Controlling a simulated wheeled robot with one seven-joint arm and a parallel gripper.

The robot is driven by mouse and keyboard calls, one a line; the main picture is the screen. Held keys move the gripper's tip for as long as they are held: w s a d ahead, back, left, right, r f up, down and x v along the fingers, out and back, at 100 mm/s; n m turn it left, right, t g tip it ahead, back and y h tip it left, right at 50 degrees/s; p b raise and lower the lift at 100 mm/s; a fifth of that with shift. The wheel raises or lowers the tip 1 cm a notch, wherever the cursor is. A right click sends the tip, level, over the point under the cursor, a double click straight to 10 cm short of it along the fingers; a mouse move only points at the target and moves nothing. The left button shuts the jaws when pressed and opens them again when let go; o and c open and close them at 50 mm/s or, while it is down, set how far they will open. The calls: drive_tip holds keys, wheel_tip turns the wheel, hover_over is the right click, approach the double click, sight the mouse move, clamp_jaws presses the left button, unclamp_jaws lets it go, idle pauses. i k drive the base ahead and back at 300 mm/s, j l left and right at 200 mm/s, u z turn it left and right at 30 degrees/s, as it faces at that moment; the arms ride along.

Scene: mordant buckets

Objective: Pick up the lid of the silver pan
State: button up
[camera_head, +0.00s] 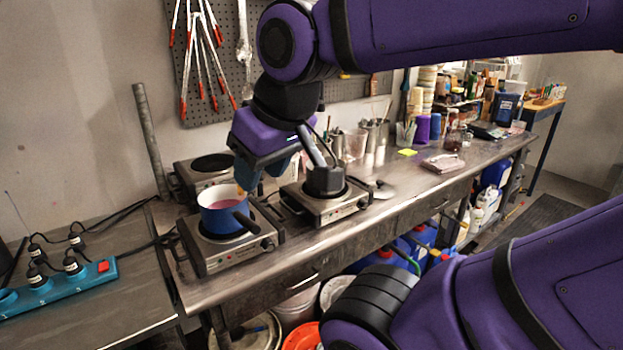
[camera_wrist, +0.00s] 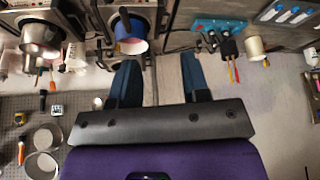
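The silver pan (camera_head: 325,181) sits on the right hot plate, its grey handle angled up to the left. It also shows at the upper left of the wrist view (camera_wrist: 41,42). A shiny round disc with a dark knob, which looks like the lid (camera_head: 384,190), lies flat on the bench just right of that hot plate. I cannot make out the lid in the wrist view. My gripper (camera_head: 262,178) hangs above the bench, left of the silver pan and above and behind the blue pot. In the wrist view its fingers (camera_wrist: 161,72) are wide apart with nothing between them.
A blue pot (camera_head: 224,218) with pink liquid stands on the front left hot plate (camera_head: 240,252). An empty hot plate (camera_head: 205,168) is behind it. A teal power strip (camera_head: 60,285) lies at left. Metal cups and jars line the back. The bench right of the lid is fairly clear.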

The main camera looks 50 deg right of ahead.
sight(383, 191)
drive_tip(key=z, duration=1.85)
